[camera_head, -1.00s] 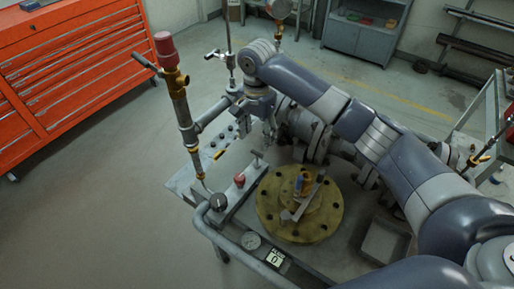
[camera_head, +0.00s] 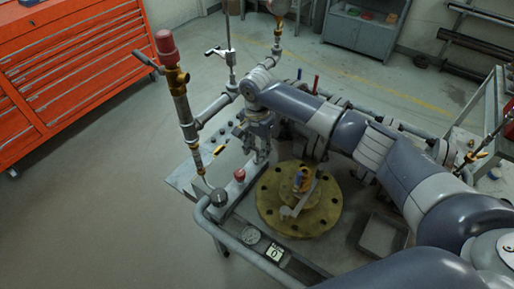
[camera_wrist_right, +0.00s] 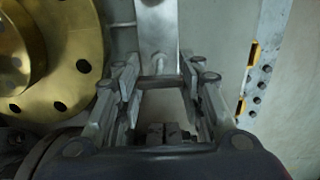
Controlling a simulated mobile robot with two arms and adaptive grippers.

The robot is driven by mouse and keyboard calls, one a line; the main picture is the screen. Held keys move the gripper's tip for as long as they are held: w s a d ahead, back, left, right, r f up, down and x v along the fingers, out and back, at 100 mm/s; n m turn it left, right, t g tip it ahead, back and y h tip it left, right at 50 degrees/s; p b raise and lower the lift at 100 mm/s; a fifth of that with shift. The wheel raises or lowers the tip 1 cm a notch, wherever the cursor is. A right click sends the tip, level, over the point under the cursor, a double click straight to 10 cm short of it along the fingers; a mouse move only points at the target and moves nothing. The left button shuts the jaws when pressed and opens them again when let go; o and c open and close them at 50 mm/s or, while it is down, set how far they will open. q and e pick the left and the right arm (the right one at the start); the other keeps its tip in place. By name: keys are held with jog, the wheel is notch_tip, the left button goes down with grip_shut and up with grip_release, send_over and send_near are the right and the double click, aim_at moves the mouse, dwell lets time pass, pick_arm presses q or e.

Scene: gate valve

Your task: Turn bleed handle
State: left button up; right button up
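A small T-shaped handle stood on this block and is now hidden behind the gripper in the head view. In the right wrist view, the two fingers of the right gripper (camera_wrist_right: 161,84) are apart, with the grey block (camera_wrist_right: 157,25) beyond them. A dark crossbar (camera_wrist_right: 160,82) shows between the fingertips; I cannot tell whether they touch it. My left gripper is out of view.
A round brass flange (camera_head: 275,225) lies right of the block, and also fills the left of the wrist view (camera_wrist_right: 60,95). A tall pipe with a red cap (camera_head: 166,42) rises at left. A grey tray (camera_head: 383,236) is at right. A gauge (camera_head: 251,235) sits in front.

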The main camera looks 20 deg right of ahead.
jog(key=shift+c, duration=0.8)
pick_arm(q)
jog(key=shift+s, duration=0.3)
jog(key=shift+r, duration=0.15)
